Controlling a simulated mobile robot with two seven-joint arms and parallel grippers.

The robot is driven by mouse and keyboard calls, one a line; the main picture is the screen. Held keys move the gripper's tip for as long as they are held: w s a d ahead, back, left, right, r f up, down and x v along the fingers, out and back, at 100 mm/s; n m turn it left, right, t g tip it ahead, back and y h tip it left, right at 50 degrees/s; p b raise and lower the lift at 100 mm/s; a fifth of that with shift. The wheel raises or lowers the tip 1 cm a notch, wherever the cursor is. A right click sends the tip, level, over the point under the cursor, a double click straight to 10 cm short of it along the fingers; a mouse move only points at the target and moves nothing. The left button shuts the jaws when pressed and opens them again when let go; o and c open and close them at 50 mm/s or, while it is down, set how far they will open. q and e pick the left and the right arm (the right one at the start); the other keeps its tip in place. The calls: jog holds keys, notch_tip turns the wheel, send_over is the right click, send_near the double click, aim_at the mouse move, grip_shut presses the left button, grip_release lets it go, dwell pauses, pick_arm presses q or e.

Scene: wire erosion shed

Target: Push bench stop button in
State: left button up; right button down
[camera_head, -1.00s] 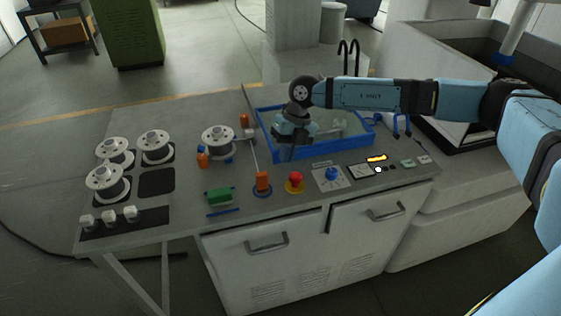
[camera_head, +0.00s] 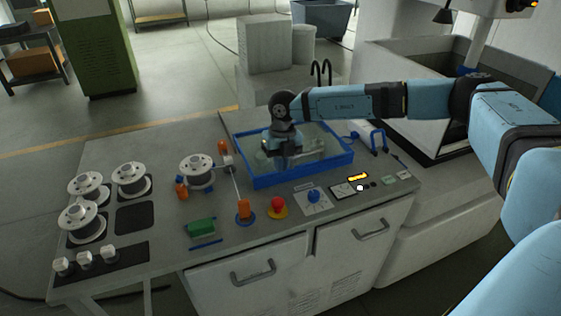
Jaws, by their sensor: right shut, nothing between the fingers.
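The bench stop button (camera_head: 278,204) is a red mushroom head on a yellow base. My left gripper is out of view.
The blue tray (camera_head: 300,176) holds grey parts. Wire spools (camera_head: 131,180) stand on the left, near white knobs (camera_head: 85,259). A green block (camera_head: 201,226) lies in front. The bench front around the button is open.

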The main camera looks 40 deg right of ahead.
aim_at(278, 200)
jog(key=f, duration=0.3)
jog(key=f+p, duration=0.1)
jog(key=f, duration=0.2)
jog(key=a+f+p, duration=0.1)
jog(key=f, duration=0.3)
jog(key=shift+s+a, duration=0.1)
jog(key=shift+s, duration=0.25)
jog(key=shift+f, duration=0.2)
